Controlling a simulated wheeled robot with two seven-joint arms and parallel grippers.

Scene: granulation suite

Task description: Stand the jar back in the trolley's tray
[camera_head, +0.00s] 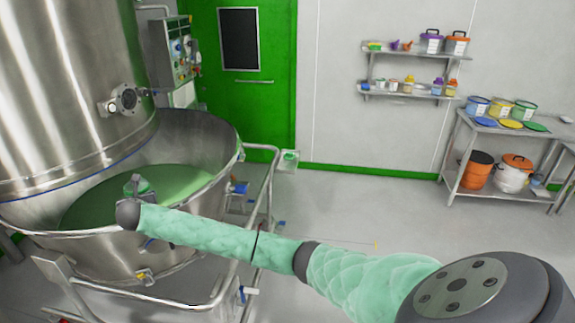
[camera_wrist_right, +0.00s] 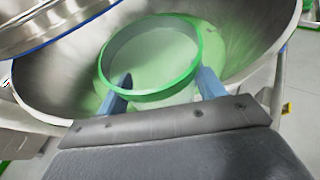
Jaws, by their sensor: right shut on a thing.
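The jar (camera_wrist_right: 151,93) has a green rim and looks clear-walled. In the right wrist view it sits between the two blue fingers of my right gripper (camera_wrist_right: 165,88), which is shut on it. In the head view the jar (camera_head: 141,186) is small and partly hidden at my right gripper (camera_head: 136,193), over the big steel bowl (camera_head: 205,133) of green material. I cannot tell whether it holds anything. The trolley (camera_head: 262,205) is the tubular steel frame around the bowl. A small pale tray-like thing with green on it (camera_head: 288,160) shows beyond its rail; I cannot tell whether it is attached. My left gripper is out of view.
A tall steel vessel (camera_head: 70,85) stands over the bowl at the left. A control box (camera_head: 178,50) is behind it, by a green door (camera_head: 240,90). At the right are wall shelves (camera_head: 410,93) and a steel table (camera_head: 497,128) with tubs. The middle floor is clear.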

